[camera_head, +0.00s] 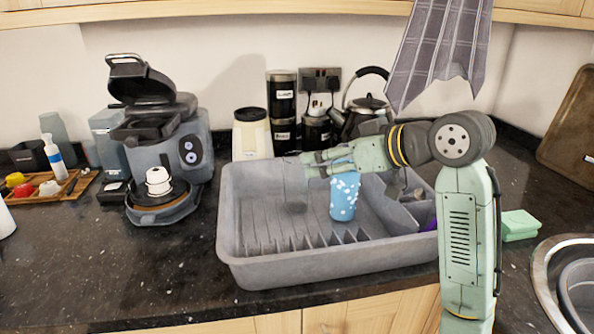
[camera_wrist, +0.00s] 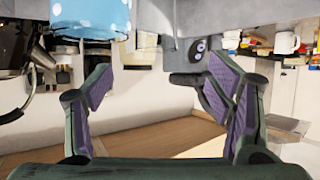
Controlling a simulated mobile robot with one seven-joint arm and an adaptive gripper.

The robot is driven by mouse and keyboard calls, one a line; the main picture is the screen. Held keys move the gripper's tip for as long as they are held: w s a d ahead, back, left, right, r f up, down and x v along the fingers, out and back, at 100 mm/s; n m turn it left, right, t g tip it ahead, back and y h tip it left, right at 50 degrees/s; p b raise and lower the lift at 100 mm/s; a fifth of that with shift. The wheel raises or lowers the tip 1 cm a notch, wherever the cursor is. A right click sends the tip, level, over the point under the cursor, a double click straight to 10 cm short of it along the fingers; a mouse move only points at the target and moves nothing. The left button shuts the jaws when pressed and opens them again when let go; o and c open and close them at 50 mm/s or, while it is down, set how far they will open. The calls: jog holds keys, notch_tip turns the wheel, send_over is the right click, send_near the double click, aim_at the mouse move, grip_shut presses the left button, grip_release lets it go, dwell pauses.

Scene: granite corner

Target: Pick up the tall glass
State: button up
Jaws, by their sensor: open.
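A clear tall glass (camera_head: 294,188) shows faintly in the head view, upright in the grey dish rack, left of the blue cup; its edges are hard to make out. My gripper (camera_head: 306,165) is above the rack, its fingertips close to the upper part of the glass. I cannot tell whether they touch it. In the wrist view my gripper (camera_wrist: 160,86) has its two purple-padded fingers wide apart. I cannot make out the glass clearly between them.
A blue cup with white dots (camera_head: 345,196) stands in the dish rack (camera_head: 250,273), below my gripper; it also shows at the wrist view's top left (camera_wrist: 90,18).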

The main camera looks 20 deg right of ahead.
aim_at(289, 160)
jog(key=p+x, duration=0.1)
jog(key=x, duration=0.2)
jog(key=p+x, duration=0.1)
jog(key=x, duration=0.2)
jog(key=p+x, duration=0.2)
jog(key=x, duration=0.2)
jog(key=shift+w+d, duration=0.2)
jog(key=shift+d, duration=0.05)
jog(key=shift+w+a+f, duration=0.1)
jog(key=shift+w+f, duration=0.05)
jog(key=shift+w, duration=0.1)
jog(key=shift+c, duration=0.4)
grip_shut()
